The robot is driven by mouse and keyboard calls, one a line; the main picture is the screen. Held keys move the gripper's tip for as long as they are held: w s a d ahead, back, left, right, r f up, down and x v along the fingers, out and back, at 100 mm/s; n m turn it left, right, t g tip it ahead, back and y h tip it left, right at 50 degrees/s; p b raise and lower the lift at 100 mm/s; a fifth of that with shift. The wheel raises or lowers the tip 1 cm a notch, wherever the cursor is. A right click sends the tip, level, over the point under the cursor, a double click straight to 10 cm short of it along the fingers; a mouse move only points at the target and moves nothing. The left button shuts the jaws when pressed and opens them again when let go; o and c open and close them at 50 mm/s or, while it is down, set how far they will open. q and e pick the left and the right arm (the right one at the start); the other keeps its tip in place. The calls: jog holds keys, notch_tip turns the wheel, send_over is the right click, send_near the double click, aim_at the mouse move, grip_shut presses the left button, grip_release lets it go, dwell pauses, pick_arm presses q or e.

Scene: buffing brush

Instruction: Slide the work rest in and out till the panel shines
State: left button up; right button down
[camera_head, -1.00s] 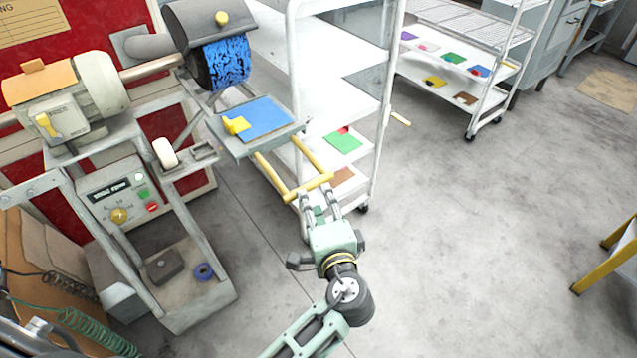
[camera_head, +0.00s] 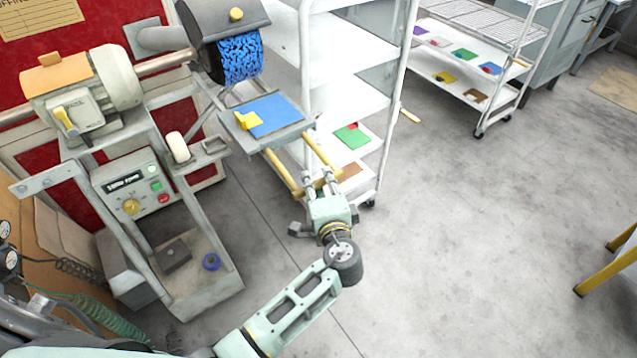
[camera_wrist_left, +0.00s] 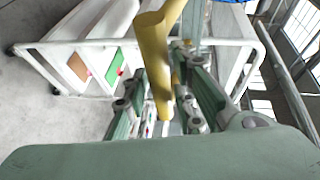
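The work rest (camera_head: 237,133) is a grey plate below the blue buffing brush (camera_head: 241,60). A blue panel (camera_head: 276,113) lies on it with a yellow piece (camera_head: 248,121) at its left corner. Two yellow rods run from the rest to a yellow crossbar handle (camera_head: 303,191). My left gripper (camera_head: 322,183) is at this handle, its fingers apart with the handle between them. The left wrist view shows the yellow handle (camera_wrist_left: 154,48) between the spread fingers (camera_wrist_left: 165,100); firm contact is not clear there. My right gripper is out of view.
The machine stand (camera_head: 205,280) with motor (camera_head: 85,85) and control box (camera_head: 135,190) is at the left. A white shelf cart (camera_head: 345,95) stands close behind the handle. Another cart (camera_head: 480,60) is farther back.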

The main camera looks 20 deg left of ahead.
aim_at(266, 149)
pick_arm(q)
grip_shut()
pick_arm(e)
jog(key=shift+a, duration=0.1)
pick_arm(q)
jog(key=shift+a, duration=0.1)
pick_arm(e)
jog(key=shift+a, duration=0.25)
